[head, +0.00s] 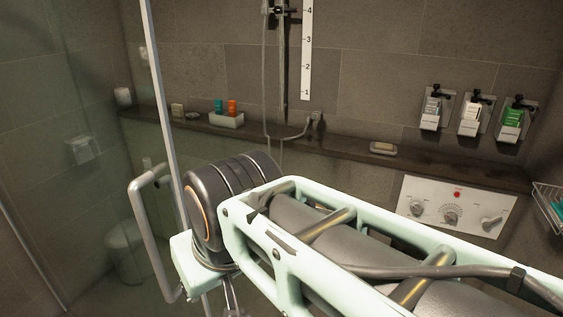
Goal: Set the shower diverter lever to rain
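A white control panel (430,191) is on the right of the head view, below the stone ledge. At its right end is a small pale lever (491,222), which looks tilted; its labels are too small to read, so I cannot tell its setting. My arm crosses the lower middle and right of the view, in front of and below the panel. I cannot make out my gripper; the far end of my arm runs out of sight at the bottom, left of the panel and well apart from it.
Two round dials (417,208) (452,214) and a red spot are on the panel. A glass door with a metal handle (143,235) stands at left. The ledge (350,145) holds a soap dish (383,148) and a bottle tray (226,119). Dispensers (470,113) and a wire basket (550,205) are at right.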

